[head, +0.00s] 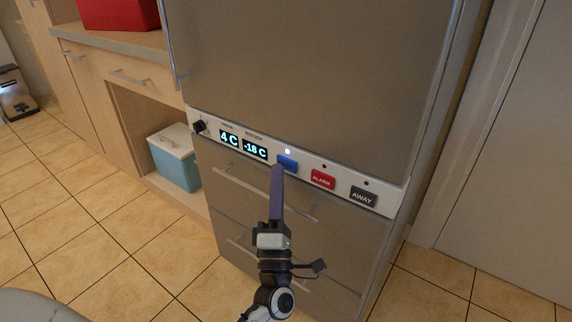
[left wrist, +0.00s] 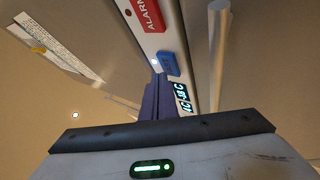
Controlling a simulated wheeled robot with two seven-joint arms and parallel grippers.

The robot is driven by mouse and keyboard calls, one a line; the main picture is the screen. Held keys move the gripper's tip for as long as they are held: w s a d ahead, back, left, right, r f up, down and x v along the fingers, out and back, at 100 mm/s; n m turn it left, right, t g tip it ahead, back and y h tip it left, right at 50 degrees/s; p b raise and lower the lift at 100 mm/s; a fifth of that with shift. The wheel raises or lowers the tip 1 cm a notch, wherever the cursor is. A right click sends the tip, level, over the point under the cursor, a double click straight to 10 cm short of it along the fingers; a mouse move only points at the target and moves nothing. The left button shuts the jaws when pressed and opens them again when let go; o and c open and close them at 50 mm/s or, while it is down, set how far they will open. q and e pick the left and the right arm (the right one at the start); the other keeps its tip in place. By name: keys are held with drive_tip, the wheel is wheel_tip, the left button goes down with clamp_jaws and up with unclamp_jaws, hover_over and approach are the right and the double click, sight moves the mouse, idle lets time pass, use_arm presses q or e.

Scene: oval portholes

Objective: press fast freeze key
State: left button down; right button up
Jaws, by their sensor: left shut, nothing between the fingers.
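The blue key (head: 287,162) sits on the fridge's white control strip (head: 312,164), between the -18 C display (head: 255,149) and the red ALARM key (head: 323,179). A small lamp (head: 287,151) above the blue key is lit white. My left gripper (head: 277,168) is shut and empty, its purple fingers pointing up at the blue key. Its tips are at the key's lower edge and hide part of its label. In the left wrist view the blue key (left wrist: 168,63) shows just beyond the fingertips (left wrist: 161,78); I cannot tell whether they touch. My right gripper is not in view.
A grey AWAY key (head: 363,197) is at the strip's right end, a black knob (head: 199,126) at its left. Drawer handles (head: 265,193) cross the front below the strip. A blue cooler box (head: 175,157) stands in the left cabinet opening. Tiled floor is clear.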

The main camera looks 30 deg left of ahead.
use_arm(q)
drive_tip(key=s+p, duration=0.2)
drive_tip(key=s, duration=0.4)
drive_tip(key=shift+a, duration=0.25)
idle(0.6)
